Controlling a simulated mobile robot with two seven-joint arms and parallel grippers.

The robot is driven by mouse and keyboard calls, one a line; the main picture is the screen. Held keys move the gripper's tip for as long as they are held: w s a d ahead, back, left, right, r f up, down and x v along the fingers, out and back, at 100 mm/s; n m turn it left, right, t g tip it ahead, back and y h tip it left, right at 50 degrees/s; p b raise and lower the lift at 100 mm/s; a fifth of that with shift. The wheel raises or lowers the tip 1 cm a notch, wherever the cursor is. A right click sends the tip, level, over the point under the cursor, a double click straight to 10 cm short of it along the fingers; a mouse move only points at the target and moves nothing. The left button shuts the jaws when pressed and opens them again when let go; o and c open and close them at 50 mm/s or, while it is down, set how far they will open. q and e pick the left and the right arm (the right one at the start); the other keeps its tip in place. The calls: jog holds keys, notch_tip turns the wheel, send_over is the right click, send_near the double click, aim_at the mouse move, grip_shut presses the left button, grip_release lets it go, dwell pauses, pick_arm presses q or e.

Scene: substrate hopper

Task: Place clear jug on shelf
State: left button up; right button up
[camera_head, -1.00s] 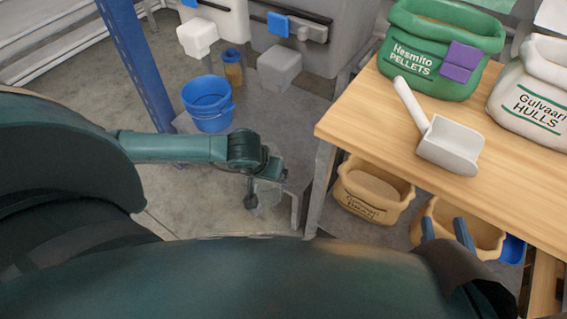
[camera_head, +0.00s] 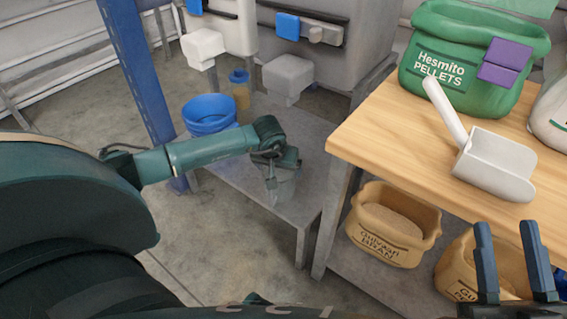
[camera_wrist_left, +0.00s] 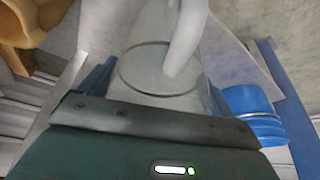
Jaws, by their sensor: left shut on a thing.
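The clear jug (camera_head: 284,190) hangs upright at my left gripper (camera_head: 275,165) in the head view, mostly hidden by the gripper. It overlaps the near end of a low grey metal shelf (camera_head: 312,140); I cannot tell whether its base touches. In the left wrist view, the jug (camera_wrist_left: 150,75) shows a round rim and a thick pale handle between the fingers of my left gripper (camera_wrist_left: 155,90), which is shut on it. My right gripper (camera_head: 510,245) is at the lower right, with its two blue-grey fingers apart and nothing between them.
A blue bucket (camera_head: 208,112) and a small blue-topped amber container (camera_head: 240,88) stand farther back on the shelf. A blue post (camera_head: 140,85) rises at left. The wooden table (camera_head: 385,130) at right holds a white scoop (camera_head: 495,163) and a green pellet bag (camera_head: 465,55).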

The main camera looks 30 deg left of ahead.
pick_arm(q)
jog(key=shift+w+a, duration=0.25)
jog(key=shift+w, duration=0.55)
jog(key=w+b, duration=0.1)
jog(key=w+f+b, duration=0.1)
jog(key=w+a, duration=0.1)
jog(key=shift+w+a+f+b, duration=0.1)
jog(key=shift+w+f+b, duration=0.1)
jog(key=shift+w+b, duration=0.15)
pick_arm(e)
jog(key=r+n+y, duration=0.4)
jog(key=shift+s+d, duration=0.15)
jog(key=shift+d, duration=0.05)
pick_arm(q)
jog(key=shift+f, duration=0.1)
pick_arm(e)
jog(key=shift+f, duration=0.1)
pick_arm(q)
jog(key=o, duration=0.8)
jog(key=shift+f, duration=0.1)
pick_arm(e)
jog(key=shift+n, duration=0.3)
jog(key=shift+r, duration=0.2)
